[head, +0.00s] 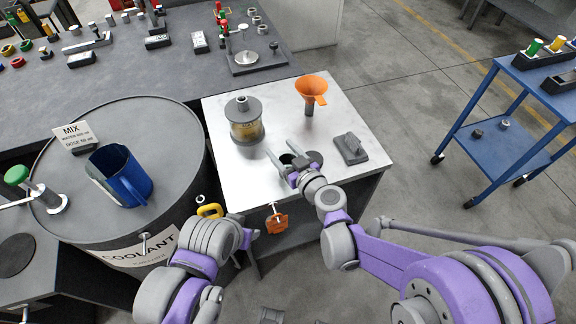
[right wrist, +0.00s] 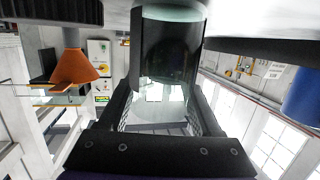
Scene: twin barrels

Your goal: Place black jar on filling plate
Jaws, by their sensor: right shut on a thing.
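My right gripper (head: 283,163) is over the front of the pale cabinet top (head: 232,183) with its fingers around the black jar (head: 287,158). In the right wrist view, which looks upside down, the dark glassy jar (right wrist: 168,48) sits between the two fingers (right wrist: 165,103). I cannot tell whether the jar touches the cabinet top. A round metal plate (head: 246,58) on a grey base stands on the bench behind; it looks like the filling plate. It is bare and apart from the jar.
An amber jar with a grey lid (head: 244,122), an orange funnel (head: 311,91) and a grey block (head: 350,149) stand around the gripper. A dark disc (head: 315,158) lies beside it. A blue jug (head: 122,177) stands on the barrel (head: 176,130).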

